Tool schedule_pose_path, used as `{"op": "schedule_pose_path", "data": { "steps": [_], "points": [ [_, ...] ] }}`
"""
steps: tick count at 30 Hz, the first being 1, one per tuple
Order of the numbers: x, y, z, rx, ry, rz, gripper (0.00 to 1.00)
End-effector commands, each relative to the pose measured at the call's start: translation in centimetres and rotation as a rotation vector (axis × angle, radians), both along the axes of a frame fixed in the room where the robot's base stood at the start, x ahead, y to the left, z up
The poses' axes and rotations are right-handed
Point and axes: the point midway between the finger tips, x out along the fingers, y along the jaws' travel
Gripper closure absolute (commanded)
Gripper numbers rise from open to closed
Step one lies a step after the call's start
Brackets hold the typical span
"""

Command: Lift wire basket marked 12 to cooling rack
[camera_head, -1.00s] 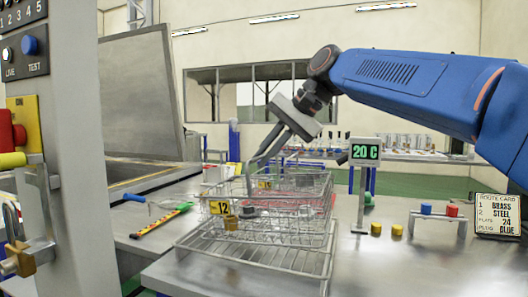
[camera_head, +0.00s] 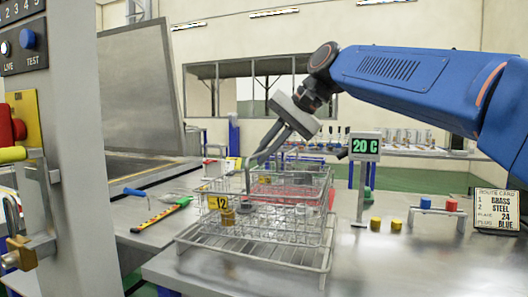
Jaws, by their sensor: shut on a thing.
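The wire basket marked 12 (camera_head: 284,236) is an open wire frame with a yellow number tag on its left front corner. It is upright over the wire cooling rack (camera_head: 250,263), which stands on the metal table. I cannot tell whether its bottom touches the rack. My gripper (camera_head: 250,180) reaches down from the upper right and is shut on the basket, at its left upper part; the wires hide the exact contact. A brass-coloured piece (camera_head: 228,218) and greyish pieces show in the basket.
A red-toned wire basket (camera_head: 318,192) stands close behind. The 20 C display post (camera_head: 363,185), brass plugs (camera_head: 376,224) and a small stand (camera_head: 437,211) are to the right. A grey pillar (camera_head: 75,150) is at the left. The right front of the table (camera_head: 430,270) is clear.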

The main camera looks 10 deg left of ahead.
Motion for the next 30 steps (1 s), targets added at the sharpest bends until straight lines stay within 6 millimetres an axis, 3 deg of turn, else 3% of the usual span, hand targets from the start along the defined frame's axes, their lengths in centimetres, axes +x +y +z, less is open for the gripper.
{"op": "schedule_pose_path", "data": {
  "steps": [30],
  "points": [
    [0.0, 0.0, -1.4, -0.001, 0.001, 0.001, 1.0]
  ]
}}
